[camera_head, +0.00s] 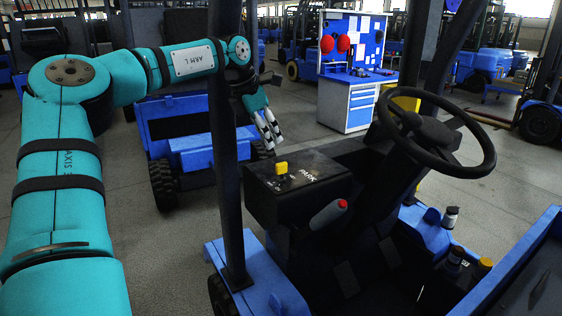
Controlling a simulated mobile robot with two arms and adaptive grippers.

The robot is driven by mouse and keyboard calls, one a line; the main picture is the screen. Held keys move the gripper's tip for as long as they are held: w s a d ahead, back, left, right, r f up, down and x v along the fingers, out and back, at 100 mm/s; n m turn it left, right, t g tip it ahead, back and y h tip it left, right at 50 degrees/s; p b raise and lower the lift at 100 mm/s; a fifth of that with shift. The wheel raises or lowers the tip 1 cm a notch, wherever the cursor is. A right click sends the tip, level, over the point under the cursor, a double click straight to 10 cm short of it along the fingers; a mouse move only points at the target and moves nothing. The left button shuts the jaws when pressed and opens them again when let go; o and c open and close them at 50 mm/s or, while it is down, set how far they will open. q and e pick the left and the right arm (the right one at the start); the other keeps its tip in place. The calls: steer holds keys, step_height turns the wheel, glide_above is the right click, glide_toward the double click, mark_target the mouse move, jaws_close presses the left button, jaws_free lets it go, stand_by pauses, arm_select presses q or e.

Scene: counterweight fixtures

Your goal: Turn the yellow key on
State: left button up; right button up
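The yellow key (281,168) stands on the top of a black console box (300,205) of a blue vehicle, left of white lettering that reads PARK. My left arm reaches in from the left, passing behind a dark upright post. My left gripper (270,132) hangs above and behind the key, pointing down, clear of it. Its two pale, dark-banded fingers show close side by side; whether they are open or shut is unclear at this size. I see nothing held between them. My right gripper is not in view.
The dark post (226,150) rises just left of the console. A black steering wheel (436,130) stands to the right, and a red-tipped lever (329,213) sits at the console's front. A blue and white workbench (347,105) and several forklifts stand behind.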

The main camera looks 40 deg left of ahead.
mark_target(281, 163)
arm_select(q)
steer(key=x, duration=0.4)
steer(key=shift+w+f+p, duration=0.1)
steer(key=shift+w+p, duration=0.3)
steer(key=p+x, duration=0.1)
steer(key=x, duration=0.4)
steer(key=shift+s, duration=0.1)
steer(key=shift+w+d+f, duration=0.1)
steer(key=shift+w+f, duration=0.15)
steer(key=shift+f, duration=0.25)
steer(key=c, duration=0.4)
jaws_close()
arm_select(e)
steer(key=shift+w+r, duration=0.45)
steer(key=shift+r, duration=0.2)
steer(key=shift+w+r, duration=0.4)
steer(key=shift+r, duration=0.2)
